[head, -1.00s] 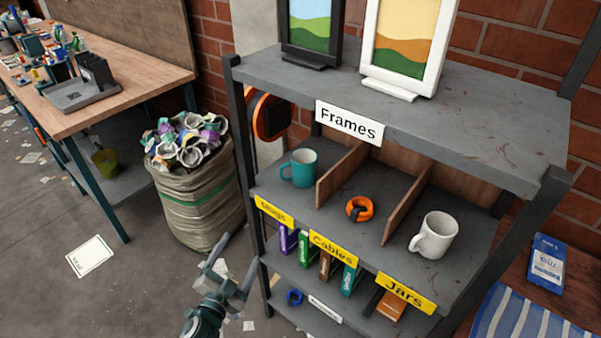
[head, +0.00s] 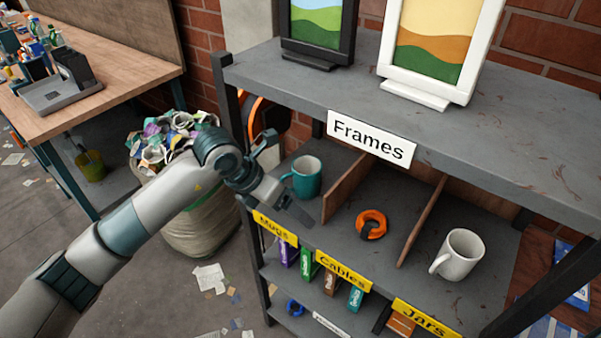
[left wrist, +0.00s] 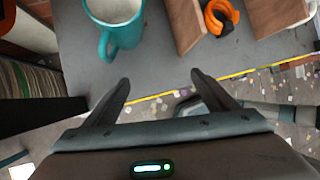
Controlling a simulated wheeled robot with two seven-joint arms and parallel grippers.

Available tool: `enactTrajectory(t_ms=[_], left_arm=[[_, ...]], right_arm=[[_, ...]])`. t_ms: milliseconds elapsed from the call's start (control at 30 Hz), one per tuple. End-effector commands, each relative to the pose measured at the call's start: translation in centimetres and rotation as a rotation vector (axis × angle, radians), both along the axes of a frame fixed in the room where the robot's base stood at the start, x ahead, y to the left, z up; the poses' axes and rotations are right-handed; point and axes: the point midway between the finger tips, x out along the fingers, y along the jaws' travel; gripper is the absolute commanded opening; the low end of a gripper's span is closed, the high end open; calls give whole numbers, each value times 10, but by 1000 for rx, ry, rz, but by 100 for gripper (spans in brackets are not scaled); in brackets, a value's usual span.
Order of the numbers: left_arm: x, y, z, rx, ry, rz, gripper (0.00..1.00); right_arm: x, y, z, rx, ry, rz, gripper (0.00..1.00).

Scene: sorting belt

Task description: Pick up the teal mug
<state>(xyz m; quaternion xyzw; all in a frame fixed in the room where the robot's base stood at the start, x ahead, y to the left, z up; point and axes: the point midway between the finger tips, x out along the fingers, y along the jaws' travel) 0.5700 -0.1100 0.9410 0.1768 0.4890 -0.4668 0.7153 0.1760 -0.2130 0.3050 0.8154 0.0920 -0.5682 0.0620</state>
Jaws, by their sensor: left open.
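The teal mug (head: 308,176) stands upright in the left compartment of the shelf's middle level, above the Mugs label (head: 273,228). Its handle points left in the head view. My left gripper (head: 295,195) is at the front of that compartment, just in front of the mug and partly over its lower left side. In the left wrist view, the mug (left wrist: 118,28) is beyond the open fingertips, towards the left, with its handle facing the gripper. The fingers (left wrist: 160,85) are apart with nothing between them. My right gripper is not in view.
A wooden divider (head: 345,186) stands right of the mug. An orange cable coil (head: 371,224) lies in the middle compartment and a white mug (head: 458,254) stands in the right one. The top shelf (head: 300,88) overhangs, holding two picture frames. A dark post (head: 243,150) stands at left.

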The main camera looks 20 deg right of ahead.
Motion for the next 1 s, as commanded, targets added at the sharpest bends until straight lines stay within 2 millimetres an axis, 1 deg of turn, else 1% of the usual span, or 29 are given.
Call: enactTrajectory(t_ms=[33,100,200,300,567,733,867,967,1000], left_arm=[[10,10,1,58,-36,9,79],[19,22,2,119,-69,22,79],[26,32,3,168,-95,34,79],[28,35,3,182,-103,39,79],[28,34,4,180,-101,39,79],[30,30,5,179,-101,39,79],[35,21,6,178,-100,39,79],[40,12,6,179,-99,39,79],[42,7,6,178,-99,38,79]], right_arm=[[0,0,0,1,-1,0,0],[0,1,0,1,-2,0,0],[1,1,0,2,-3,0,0],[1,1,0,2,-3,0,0],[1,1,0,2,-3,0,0],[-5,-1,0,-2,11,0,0],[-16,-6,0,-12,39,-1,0],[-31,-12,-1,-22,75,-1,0],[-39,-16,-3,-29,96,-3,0]])
